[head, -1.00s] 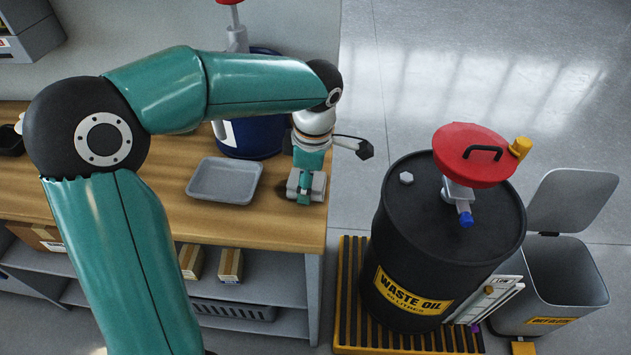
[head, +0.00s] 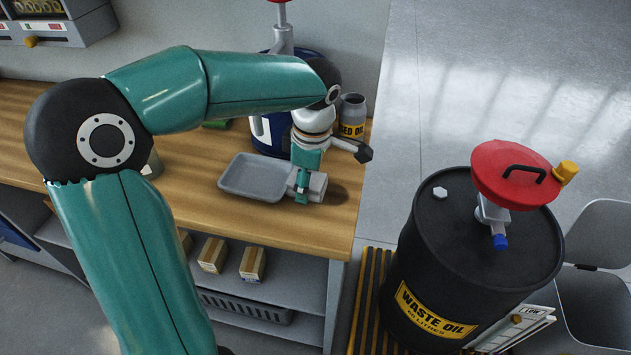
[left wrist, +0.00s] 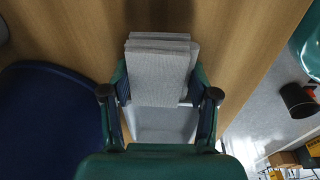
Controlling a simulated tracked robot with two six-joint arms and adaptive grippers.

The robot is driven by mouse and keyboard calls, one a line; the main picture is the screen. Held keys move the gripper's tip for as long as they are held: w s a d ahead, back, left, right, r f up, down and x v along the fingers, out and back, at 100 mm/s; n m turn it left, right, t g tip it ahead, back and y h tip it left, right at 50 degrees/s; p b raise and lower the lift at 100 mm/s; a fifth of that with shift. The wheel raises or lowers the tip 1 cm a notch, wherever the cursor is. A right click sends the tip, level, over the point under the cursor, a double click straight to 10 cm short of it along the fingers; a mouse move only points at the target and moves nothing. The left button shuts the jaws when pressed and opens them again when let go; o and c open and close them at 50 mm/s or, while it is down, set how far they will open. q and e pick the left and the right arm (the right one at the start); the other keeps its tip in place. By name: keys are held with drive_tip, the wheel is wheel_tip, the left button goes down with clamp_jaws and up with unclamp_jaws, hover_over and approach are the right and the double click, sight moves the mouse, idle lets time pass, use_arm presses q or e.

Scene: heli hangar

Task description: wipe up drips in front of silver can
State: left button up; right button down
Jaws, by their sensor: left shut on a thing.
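The silver can (head: 352,117), with a yellow label, stands at the back right of the wooden bench. My left gripper (head: 304,184) points down at the bench in front of it, shut on a grey folded cloth (left wrist: 160,72). The cloth is low at the bench top; I cannot tell if it presses on it. A dark patch, the drips (head: 337,194), shows just right of the cloth; part may be hidden under it. The patch also shows dimly beyond the cloth in the left wrist view (left wrist: 160,14). My right gripper is not in view.
A grey tray (head: 252,188) lies close left of my left gripper. A blue drum (head: 268,146) stands behind, partly hidden by my arm. The bench's front right edge is near.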

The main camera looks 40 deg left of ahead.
sight(347, 197)
use_arm(q)
drive_tip(key=shift+w+d+f, duration=0.1)
drive_tip(key=shift+w+d, duration=0.45)
drive_tip(key=shift+d, duration=0.35)
drive_tip(key=shift+w+d+f, duration=0.1)
drive_tip(key=shift+w+d, duration=0.45)
drive_tip(key=shift+d, duration=0.35)
drive_tip(key=shift+w+d+r+p, duration=0.1)
drive_tip(key=shift+w+d, duration=0.25)
drive_tip(key=shift+d, duration=0.25)
drive_tip(key=shift+w+d+p, duration=0.15)
drive_tip(key=shift+w+d, duration=0.25)
drive_tip(key=shift+d, duration=0.15)
drive_tip(key=shift+w+d+r+p, duration=0.1)
drive_tip(key=shift+w+d, duration=0.25)
drive_tip(key=shift+d, duration=0.25)
drive_tip(key=shift+r+p, duration=2.35)
drive_tip(key=shift+r, duration=0.65)
wheel_tip(347, 197, up, 3)
drive_tip(key=shift+p, duration=1.1)
